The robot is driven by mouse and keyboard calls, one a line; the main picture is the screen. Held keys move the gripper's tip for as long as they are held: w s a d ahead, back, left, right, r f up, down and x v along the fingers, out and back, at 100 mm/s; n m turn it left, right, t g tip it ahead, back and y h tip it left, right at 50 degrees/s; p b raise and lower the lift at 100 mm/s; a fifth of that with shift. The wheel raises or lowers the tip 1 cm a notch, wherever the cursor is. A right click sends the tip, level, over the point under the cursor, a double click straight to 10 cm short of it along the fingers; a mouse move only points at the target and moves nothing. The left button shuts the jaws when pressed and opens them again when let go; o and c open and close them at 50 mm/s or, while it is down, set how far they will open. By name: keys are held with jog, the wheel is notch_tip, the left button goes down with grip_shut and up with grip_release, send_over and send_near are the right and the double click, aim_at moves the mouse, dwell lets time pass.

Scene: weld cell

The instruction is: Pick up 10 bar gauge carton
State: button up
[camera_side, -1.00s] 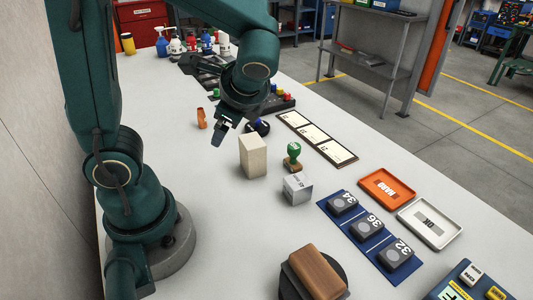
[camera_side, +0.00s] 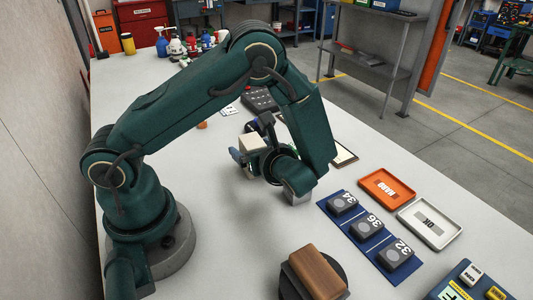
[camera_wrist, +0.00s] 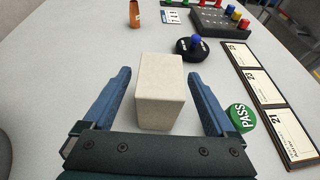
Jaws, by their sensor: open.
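A plain beige carton (camera_wrist: 160,95) stands upright on the white table in the wrist view. It also shows in the side view (camera_side: 250,144), partly covered by my gripper. No label is readable on its visible faces. My gripper (camera_wrist: 160,80) is open, with one blue finger on each side of the carton and gaps at both sides. Whether the fingers are low enough to flank its full height cannot be told.
A green PASS stamp (camera_wrist: 241,117) is close right of the carton. A dark round item with a blue knob (camera_wrist: 193,47) is behind it. A row of framed cards (camera_wrist: 256,85) runs along the right. An orange piece (camera_wrist: 135,14) and a button box (camera_wrist: 220,18) lie farther back.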

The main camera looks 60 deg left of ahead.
jog(key=shift+x, duration=1.45)
grip_shut()
jog(key=shift+r, duration=0.15)
